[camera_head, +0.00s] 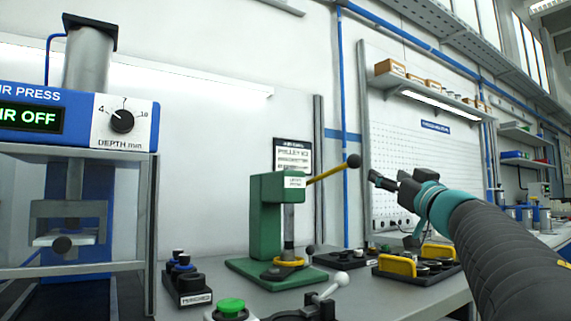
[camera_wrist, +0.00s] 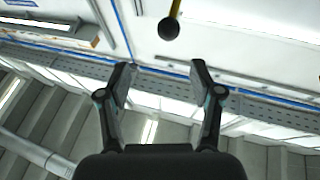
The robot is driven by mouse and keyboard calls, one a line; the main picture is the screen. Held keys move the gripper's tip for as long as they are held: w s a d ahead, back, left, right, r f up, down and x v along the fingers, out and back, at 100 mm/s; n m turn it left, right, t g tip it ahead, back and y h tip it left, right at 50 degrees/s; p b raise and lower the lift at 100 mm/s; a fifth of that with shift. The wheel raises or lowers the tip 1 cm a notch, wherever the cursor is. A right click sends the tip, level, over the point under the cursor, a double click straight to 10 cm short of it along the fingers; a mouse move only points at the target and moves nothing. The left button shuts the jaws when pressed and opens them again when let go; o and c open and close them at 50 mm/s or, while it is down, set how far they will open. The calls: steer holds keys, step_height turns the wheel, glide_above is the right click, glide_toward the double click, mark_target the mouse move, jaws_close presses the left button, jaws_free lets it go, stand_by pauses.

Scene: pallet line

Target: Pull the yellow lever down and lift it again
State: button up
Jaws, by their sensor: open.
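The yellow lever (camera_head: 328,172) sticks out to the right and slightly up from the top of a green press (camera_head: 266,215) on the bench. A dark ball knob (camera_head: 354,160) caps its end. My gripper (camera_head: 372,179) is just right of the knob, with a small gap between them. In the wrist view the knob (camera_wrist: 168,28) and a short piece of the lever (camera_wrist: 176,8) show at the top, ahead of the fingertips. My gripper's fingers (camera_wrist: 160,72) are spread apart with nothing between them.
An air press with a blue panel (camera_head: 75,120) reading "AIR OFF" stands at the left. A button box (camera_head: 188,285), a green button (camera_head: 231,306) and a tray with yellow handles (camera_head: 398,266) sit on the bench around the green press. A wall shelf (camera_head: 425,95) holds small boxes.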

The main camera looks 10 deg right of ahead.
mark_target(359, 163)
steer(key=x, duration=0.4)
steer(key=a+p+x, duration=0.1)
steer(key=x, duration=0.9)
steer(key=shift+a, duration=0.2)
steer(key=shift+y, duration=0.4)
jaws_close()
